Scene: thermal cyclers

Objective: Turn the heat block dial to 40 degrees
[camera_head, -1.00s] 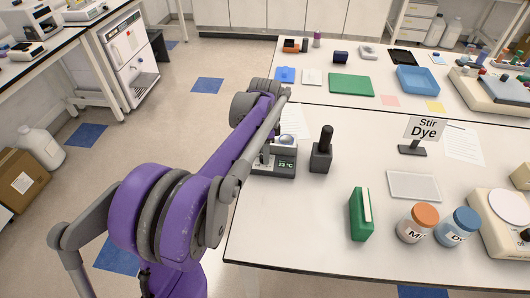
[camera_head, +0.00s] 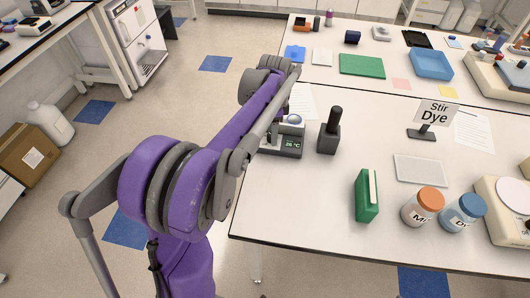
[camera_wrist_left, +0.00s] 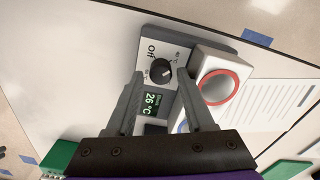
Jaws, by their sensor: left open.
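The heat block (camera_head: 281,146) sits near the left edge of the white table, partly covered by my left arm. In the wrist view its front panel shows a black dial (camera_wrist_left: 162,71) with a white mark, an "Off" label, and a green display (camera_wrist_left: 151,103) that appears to read 26 °C. A red-ringed well (camera_wrist_left: 218,86) is beside the panel. My left gripper (camera_wrist_left: 159,74) is open, with its fingertips on either side of the dial; I cannot tell whether they touch it. In the head view the arm hides the fingers. My right gripper is not in view.
A black upright-handled tool (camera_head: 330,135) stands just right of the heat block. A green box (camera_head: 366,196), orange-lidded jar (camera_head: 423,206), blue-lidded jar (camera_head: 461,212) and "Stir Dye" sign (camera_head: 433,114) are farther right. Table space in front of the block is clear.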

